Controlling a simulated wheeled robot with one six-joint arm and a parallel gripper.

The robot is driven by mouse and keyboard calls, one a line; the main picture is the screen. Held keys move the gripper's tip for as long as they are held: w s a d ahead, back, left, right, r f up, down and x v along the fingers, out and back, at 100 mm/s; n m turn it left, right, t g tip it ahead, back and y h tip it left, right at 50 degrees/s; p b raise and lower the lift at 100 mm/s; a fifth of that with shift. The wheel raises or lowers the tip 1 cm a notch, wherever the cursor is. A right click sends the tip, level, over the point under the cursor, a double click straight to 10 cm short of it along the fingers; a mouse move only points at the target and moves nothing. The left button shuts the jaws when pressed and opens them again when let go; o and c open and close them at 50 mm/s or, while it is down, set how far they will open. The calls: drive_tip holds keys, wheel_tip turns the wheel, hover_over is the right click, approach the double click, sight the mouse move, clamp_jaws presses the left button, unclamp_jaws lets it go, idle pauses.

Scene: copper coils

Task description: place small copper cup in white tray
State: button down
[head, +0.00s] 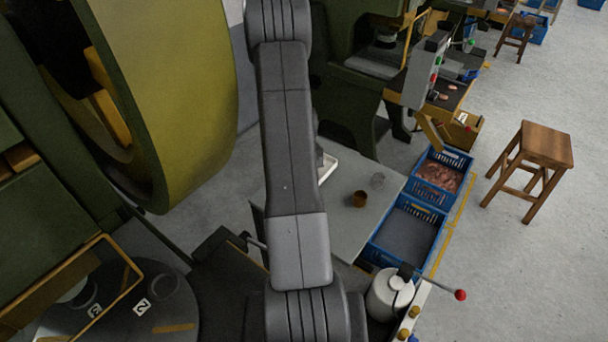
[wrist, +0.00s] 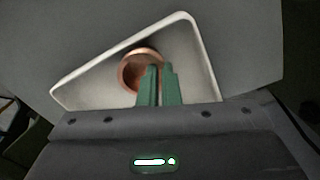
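The white tray (wrist: 95,78) fills much of the wrist view, seen from above. In the head view only a corner of the white tray (head: 328,168) shows beside my arm. A small copper cup (wrist: 128,72) appears inside the tray's outline, its round opening facing the camera. My gripper (wrist: 160,68) has its green fingers close together at the cup's right side, with the cup's wall between them. I cannot tell whether the cup touches the tray floor. In the head view my arm hides the gripper and this cup.
A large green machine (head: 190,90) stands at left, a wooden stool (head: 545,145) at right.

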drive_tip(key=c, duration=1.6)
unclamp_jaws()
drive_tip(key=shift+c, duration=0.2)
wheel_tip(320, 180, up, 12)
wheel_tip(320, 180, down, 12)
drive_tip(key=shift+r, duration=0.1)
drive_tip(key=shift+w+r, duration=0.1)
drive_tip(key=shift+r, duration=1)
